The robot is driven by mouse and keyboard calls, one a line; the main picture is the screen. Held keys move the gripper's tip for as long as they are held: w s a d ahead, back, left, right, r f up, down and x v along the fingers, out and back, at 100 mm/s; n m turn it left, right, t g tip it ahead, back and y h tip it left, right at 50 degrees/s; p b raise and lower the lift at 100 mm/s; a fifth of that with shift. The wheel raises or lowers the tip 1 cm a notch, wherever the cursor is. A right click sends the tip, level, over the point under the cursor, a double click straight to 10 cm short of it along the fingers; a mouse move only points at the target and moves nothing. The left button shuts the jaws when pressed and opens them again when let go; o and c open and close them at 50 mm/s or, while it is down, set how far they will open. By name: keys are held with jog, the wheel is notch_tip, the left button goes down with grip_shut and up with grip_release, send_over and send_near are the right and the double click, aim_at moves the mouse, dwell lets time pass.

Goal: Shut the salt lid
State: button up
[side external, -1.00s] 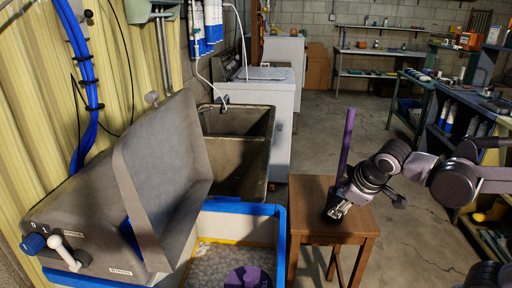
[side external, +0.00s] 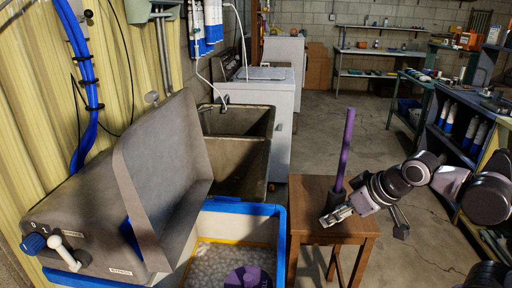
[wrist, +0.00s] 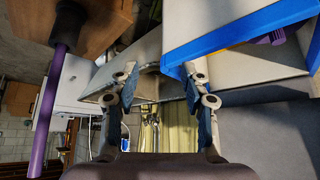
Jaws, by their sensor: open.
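The salt lid (side external: 165,165) is a grey panel standing raised and tilted at the back left of the softener's salt bin. The bin has a blue rim (side external: 240,208) and stands open, with pale salt pellets (side external: 230,262) inside. My gripper (side external: 336,215) is over the wooden stool, to the right of the bin and apart from the lid. In the wrist view, my gripper's two fingers (wrist: 162,82) stand apart with nothing held between them. The bin's blue rim (wrist: 240,32) shows at upper right there.
A purple rod (side external: 345,145) stands upright on the wooden stool (side external: 310,225), close behind my gripper. A purple-topped piece (side external: 247,277) sits in the bin. A blue knob (side external: 33,243) and white lever (side external: 65,252) are at front left. A sink (side external: 240,135) stands behind the bin.

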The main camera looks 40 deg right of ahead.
jog(key=shift+c, duration=0.2)
jog(key=shift+r, duration=0.15)
jog(key=shift+c, duration=0.7)
jog(key=n+y, duration=0.7)
jog(key=n, duration=0.2)
send_near(155, 93)
jog(key=x, duration=0.8)
jog(key=shift+a, duration=0.15)
jog(key=shift+w+a+f, duration=0.2)
jog(key=shift+w+f, duration=0.05)
jog(key=shift+f, duration=0.15)
jog(key=shift+c, duration=0.6)
jog(key=shift+s+d, duration=0.1)
jog(key=c, duration=0.6)
